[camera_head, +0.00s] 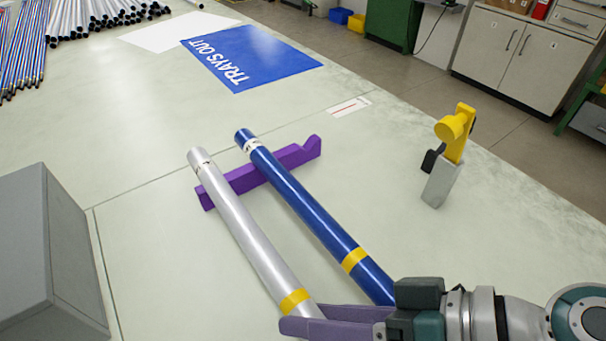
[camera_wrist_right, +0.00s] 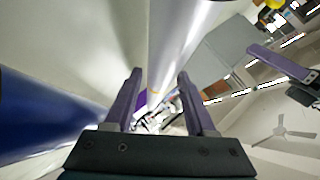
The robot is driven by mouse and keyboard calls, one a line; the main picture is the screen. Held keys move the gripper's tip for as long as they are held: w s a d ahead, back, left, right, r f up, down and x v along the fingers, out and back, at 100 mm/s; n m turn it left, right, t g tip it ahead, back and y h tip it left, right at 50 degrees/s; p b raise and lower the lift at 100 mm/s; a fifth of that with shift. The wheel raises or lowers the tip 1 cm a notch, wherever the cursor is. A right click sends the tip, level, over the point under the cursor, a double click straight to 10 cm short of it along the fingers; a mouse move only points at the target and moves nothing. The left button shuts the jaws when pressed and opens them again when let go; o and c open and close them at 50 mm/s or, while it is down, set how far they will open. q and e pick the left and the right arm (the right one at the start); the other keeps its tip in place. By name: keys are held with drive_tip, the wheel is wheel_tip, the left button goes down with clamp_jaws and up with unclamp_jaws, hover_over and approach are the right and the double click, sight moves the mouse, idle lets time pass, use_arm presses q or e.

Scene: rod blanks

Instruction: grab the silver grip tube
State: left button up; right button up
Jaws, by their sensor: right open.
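The silver grip tube (camera_head: 238,228) has a yellow band near its near end and lies with its far part over a purple rest (camera_head: 243,178). My right gripper (camera_head: 300,317) is at the tube's near end, just past the yellow band. Its purple fingers are apart. In the right wrist view the silver tube (camera_wrist_right: 177,40) runs in line with the gap between the fingers (camera_wrist_right: 160,88). I cannot tell whether they touch it. Its near end is hidden by the fingers. A purple finger and dark body, apparently my left gripper (camera_wrist_right: 282,62), show at the right of that view.
A blue tube (camera_head: 310,208) with a yellow band lies beside the silver one, close to my right gripper. A grey box (camera_head: 50,260) stands at the left. A yellow-headed device (camera_head: 450,150) stands at the right. A blue mat (camera_head: 250,58) lies farther back.

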clamp_jaws()
idle(0.5)
